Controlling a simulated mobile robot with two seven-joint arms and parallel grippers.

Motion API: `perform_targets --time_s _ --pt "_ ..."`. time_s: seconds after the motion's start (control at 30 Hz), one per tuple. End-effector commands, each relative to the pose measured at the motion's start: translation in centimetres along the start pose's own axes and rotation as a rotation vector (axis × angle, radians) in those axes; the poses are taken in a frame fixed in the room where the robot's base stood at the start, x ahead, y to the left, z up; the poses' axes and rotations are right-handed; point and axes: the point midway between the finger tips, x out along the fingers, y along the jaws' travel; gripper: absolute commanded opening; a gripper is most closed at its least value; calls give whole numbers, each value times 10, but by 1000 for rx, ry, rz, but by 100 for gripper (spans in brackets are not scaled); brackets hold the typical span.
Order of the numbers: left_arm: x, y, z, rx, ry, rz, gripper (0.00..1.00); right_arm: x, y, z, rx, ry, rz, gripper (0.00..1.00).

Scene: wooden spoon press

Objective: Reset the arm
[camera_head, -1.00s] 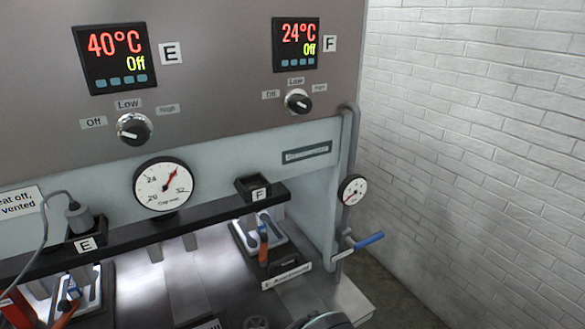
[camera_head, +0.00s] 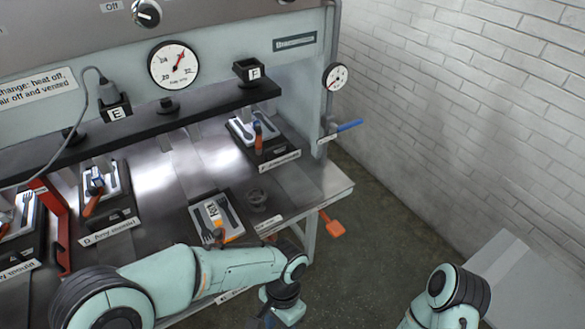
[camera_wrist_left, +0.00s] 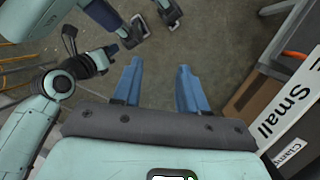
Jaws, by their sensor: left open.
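My left arm reaches in from the left in the head view, its teal links ending in a dark wrist (camera_head: 286,290) low in front of the bench edge. In the left wrist view my left gripper (camera_wrist_left: 160,68) has its two blue fingers apart, with nothing between them and the floor beyond. In the head view the left fingers are mostly cut off by the bottom edge. Part of my right arm (camera_head: 447,290) shows at the lower right of the head view. Its gripper cannot be made out.
The metal bench (camera_head: 165,170) holds moulds with orange-handled clamps, a small tray (camera_head: 216,218) and a round dark part (camera_head: 257,197). An orange pedal-like piece (camera_head: 332,225) sticks out below its right end. A pale block (camera_head: 512,275) stands at right. Floor between is clear.

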Motion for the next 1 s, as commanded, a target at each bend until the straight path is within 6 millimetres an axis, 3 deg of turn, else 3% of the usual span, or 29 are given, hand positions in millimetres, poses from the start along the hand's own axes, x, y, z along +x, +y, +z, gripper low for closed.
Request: perform_targets --time_s 0.03,0.2,0.37,0.5,0.7,1.0 --pt "35 -5 -4 -55 9 78 42 -1 0 0 0 0 0 0" --pt "134 -14 -12 -299 119 290 42 -4 -2 0 0 0 0 0" --pt "206 -23 0 -572 213 397 42 -7 -3 -1 -1 1 -1 0" --pt "257 -29 23 -811 270 420 42 -9 -4 -2 -1 3 -1 0" --pt "297 -33 55 -1034 311 385 42 -10 -4 -2 -1 3 -2 0" --pt "304 -36 62 -1079 324 366 42 -10 -4 -2 -1 3 -2 0"
